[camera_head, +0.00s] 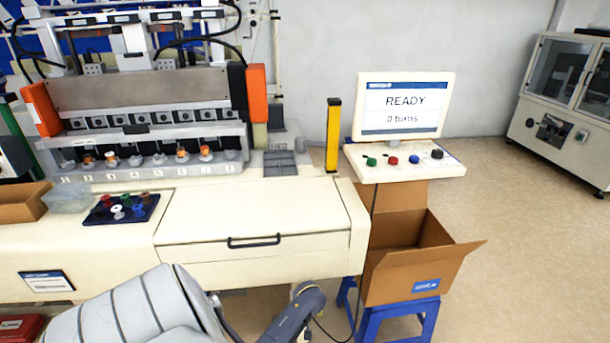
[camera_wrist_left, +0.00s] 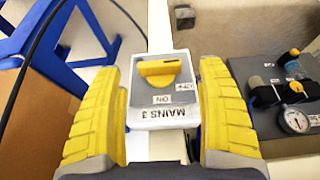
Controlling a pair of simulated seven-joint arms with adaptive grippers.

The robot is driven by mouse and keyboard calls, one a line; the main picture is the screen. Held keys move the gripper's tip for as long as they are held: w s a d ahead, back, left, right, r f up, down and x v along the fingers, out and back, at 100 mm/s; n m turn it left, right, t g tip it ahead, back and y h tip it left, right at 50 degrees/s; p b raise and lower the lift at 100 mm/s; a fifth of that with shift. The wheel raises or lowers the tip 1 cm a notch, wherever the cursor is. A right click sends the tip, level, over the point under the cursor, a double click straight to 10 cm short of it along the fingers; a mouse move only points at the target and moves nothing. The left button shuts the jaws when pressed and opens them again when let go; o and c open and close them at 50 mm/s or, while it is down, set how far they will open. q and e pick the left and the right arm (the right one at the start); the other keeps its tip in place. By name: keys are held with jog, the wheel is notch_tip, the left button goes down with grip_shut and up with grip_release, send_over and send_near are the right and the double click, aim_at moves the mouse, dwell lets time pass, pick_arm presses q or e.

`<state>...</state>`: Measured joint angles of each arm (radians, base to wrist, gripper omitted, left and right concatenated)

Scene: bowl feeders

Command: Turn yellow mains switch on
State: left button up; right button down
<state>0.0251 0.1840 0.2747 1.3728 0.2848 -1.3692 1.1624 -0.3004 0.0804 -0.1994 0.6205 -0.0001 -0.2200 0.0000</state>
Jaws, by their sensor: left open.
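The yellow mains switch (camera_wrist_left: 160,70) shows in the left wrist view on the upper face of a light grey box (camera_wrist_left: 150,115). Labels beside it read ON, OFF and MAINS 3, upside down in this view. Its yellow handle lies across the picture; I cannot tell for sure which label it points at. My left gripper (camera_wrist_left: 166,63) is open, with one yellow ribbed finger on each side of the box. Whether the fingers touch the box is unclear. I cannot make out the switch in the head view, where a grey arm of mine crosses the bottom. My right gripper is not in view.
A dark panel with a pressure gauge (camera_wrist_left: 295,121) is close on the right in the wrist view. A blue stand (camera_wrist_left: 50,40) and black cable are at left. In the head view, a screen (camera_head: 402,106) reads READY above an open cardboard box (camera_head: 410,270).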

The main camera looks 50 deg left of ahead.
pick_arm(q)
jog(key=shift+x, duration=1.1)
grip_shut()
